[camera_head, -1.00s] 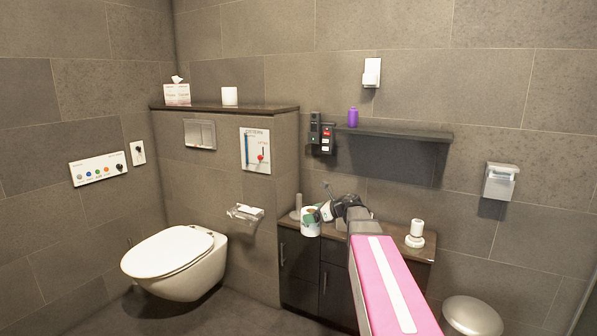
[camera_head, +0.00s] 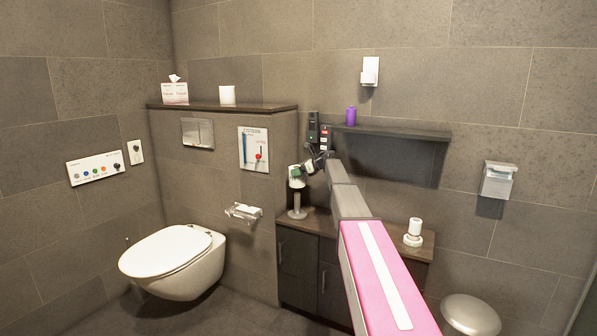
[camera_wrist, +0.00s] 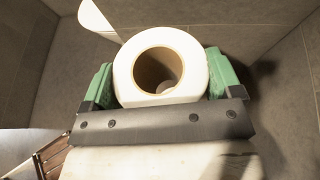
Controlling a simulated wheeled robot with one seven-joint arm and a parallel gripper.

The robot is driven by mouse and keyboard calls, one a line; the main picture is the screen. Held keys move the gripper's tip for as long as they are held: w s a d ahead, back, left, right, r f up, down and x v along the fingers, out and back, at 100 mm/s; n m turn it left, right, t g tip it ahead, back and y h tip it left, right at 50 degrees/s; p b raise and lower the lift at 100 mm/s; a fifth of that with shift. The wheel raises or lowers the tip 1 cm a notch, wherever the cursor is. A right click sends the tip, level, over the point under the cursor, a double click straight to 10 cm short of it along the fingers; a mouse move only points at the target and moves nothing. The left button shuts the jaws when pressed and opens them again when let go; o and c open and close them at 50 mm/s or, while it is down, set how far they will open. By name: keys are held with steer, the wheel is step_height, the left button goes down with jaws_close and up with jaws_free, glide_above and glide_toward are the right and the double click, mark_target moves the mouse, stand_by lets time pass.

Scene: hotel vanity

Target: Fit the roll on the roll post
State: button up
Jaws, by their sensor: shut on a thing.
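The white roll (camera_head: 296,177) is in my gripper (camera_head: 303,171), above the left end of the vanity cabinet. In the wrist view the roll (camera_wrist: 160,72) sits between the two green finger pads of my gripper (camera_wrist: 160,85), which press on its sides. Its brown core hole faces the camera, with a small pale patch inside that I cannot identify. The grey roll post (camera_head: 297,203) stands upright on its round base on the cabinet top, just below the roll in the head view. I cannot tell whether the roll and post are exactly lined up or touching.
A white stacked item on a round base (camera_head: 414,232) stands at the cabinet's right end. A wall paper holder (camera_head: 243,212) is left of the cabinet (camera_head: 300,262).

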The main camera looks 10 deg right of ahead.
mark_target(298, 198)
steer(key=shift+f, duration=7.65)
steer(key=o, duration=0.8)
steer(key=shift+s, duration=0.1)
steer(key=v, duration=1)
steer(key=shift+s+d, duration=0.2)
steer(key=shift+d, duration=0.15)
